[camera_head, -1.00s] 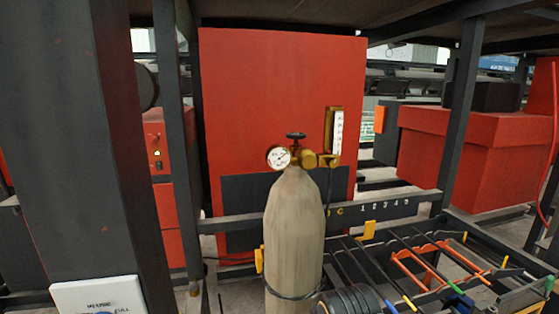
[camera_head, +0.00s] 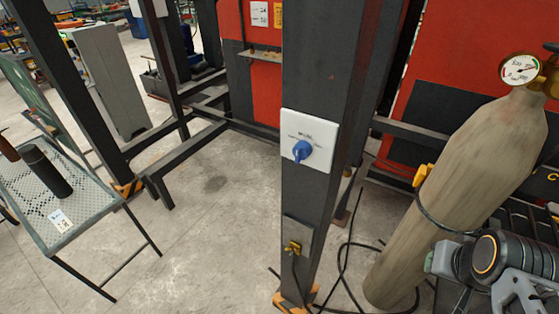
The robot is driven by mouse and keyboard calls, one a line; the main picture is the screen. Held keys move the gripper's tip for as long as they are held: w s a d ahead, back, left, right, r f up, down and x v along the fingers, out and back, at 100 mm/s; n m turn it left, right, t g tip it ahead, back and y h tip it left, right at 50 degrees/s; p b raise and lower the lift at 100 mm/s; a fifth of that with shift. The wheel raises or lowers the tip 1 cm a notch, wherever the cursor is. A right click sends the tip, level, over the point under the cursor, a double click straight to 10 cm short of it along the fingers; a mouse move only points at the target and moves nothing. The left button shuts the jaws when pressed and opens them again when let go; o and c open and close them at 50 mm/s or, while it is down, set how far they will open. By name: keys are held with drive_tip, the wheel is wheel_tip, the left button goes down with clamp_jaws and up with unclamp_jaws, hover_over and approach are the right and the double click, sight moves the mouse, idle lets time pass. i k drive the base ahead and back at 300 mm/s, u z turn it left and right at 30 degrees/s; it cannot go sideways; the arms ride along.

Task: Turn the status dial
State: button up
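The status dial is a blue knob (camera_head: 301,150) on a white plate (camera_head: 316,134) fixed to a dark steel post (camera_head: 325,75). It stands near the middle of the head view. The plate carries small printed marks, too small to read. Part of my arm, with a black body and an orange ring, shows at the lower right, in front of the gas cylinder. It is well apart from the dial. My gripper's fingers cannot be clearly made out there, so I cannot tell their state.
A tan gas cylinder (camera_head: 460,180) with a pressure gauge (camera_head: 519,68) stands right of the post. A yellow-fitted box (camera_head: 298,242) and cables sit below the dial. A mesh table (camera_head: 85,222) with a black bottle (camera_head: 46,172) stands left. Floor between table and post is clear.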

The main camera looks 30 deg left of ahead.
sight(302, 149)
drive_tip(key=u, duration=0.85)
drive_tip(key=k, duration=1.15)
drive_tip(key=u, duration=0.55)
drive_tip(key=i, duration=1.05)
drive_tip(key=u, duration=0.5)
